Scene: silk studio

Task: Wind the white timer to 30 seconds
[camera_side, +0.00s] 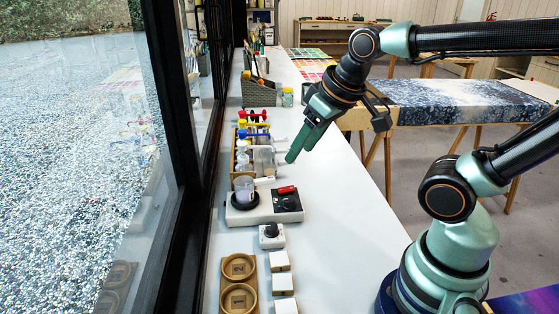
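The white timer (271,237) is a small white block with a dark round knob on top. It stands on the white table in front of a white stirrer-like device. The knob's pointer and any marks are too small to read. My gripper (299,154) hangs above the table, farther back and higher than the timer, with its green fingers pointing down and to the left. The fingers are close together and seen at an angle, so their gap is unclear. Nothing shows between them, and they are apart from the timer.
A white device (263,210) with a beaker (244,188) and a red item (286,189) stands behind the timer. A wooden tray (238,268) and several white blocks (281,261) lie in front. A bottle rack (241,150) stands behind. The table's right side is clear.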

